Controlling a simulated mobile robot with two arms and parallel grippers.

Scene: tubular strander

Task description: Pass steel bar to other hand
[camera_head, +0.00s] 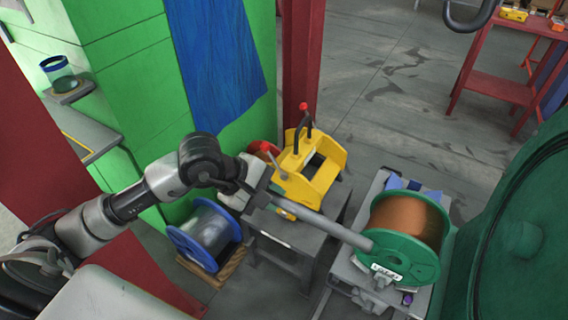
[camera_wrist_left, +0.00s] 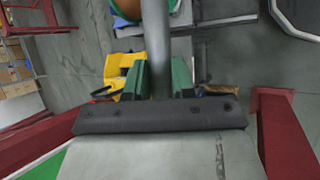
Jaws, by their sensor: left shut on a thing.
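The steel bar (camera_head: 320,227) is a long grey rod. My left gripper (camera_head: 266,190) is shut on it near its left end, and the bar slants down to the right from there. Its far end is in front of the green-flanged spool in the head view. In the left wrist view the bar (camera_wrist_left: 156,45) runs straight out between the green fingers of the left gripper (camera_wrist_left: 158,80). My right gripper is not in view.
A yellow fixture (camera_head: 325,178) with red-knobbed levers stands on a grey table behind the bar. A green spool of copper wire (camera_head: 408,262) is at right, beside a large green machine (camera_head: 525,240). A blue spool (camera_head: 212,232) sits low at left. Open floor lies behind.

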